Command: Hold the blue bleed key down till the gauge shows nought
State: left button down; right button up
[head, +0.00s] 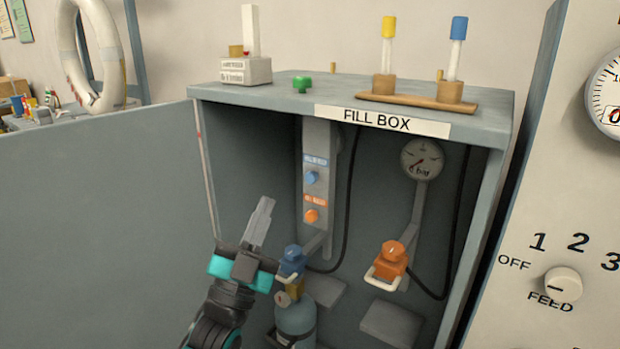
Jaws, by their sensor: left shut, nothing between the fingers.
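The blue key (312,177) sits on a grey upright panel (318,140) inside the open fill box, under a small blue label. An orange key (312,215) sits below it under an orange label. The round gauge (422,158) is on the right of the box's back; its red needle seems to point to the lower left, but the reading is too small to be sure. My left gripper (266,205) is shut and empty, pointing up at the box's opening, left of and lower than the blue key, apart from it in the picture. My right gripper is not in view.
A blue clamp (291,261) tops a blue-grey cylinder (296,318) beside my left gripper. An orange clamp (390,262) with a pale handle is at right. The open door (100,210) fills the left. A dial panel (550,240) stands right of the box.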

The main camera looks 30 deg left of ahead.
aim_at(311, 177)
pick_arm(q)
jog(key=w+b, duration=0.2)
jog(key=w, duration=0.7)
jog(key=shift+d+b, duration=0.3)
jog(key=shift+d, duration=0.05)
jog(key=shift+s, duration=0.1)
dwell(0.5)
dwell(1.1)
jog(key=shift+w, duration=0.45)
jog(key=shift+w+d+b, duration=0.1)
jog(key=shift+w+b, duration=0.25)
jog(key=shift+w, duration=0.25)
dwell(3.9)
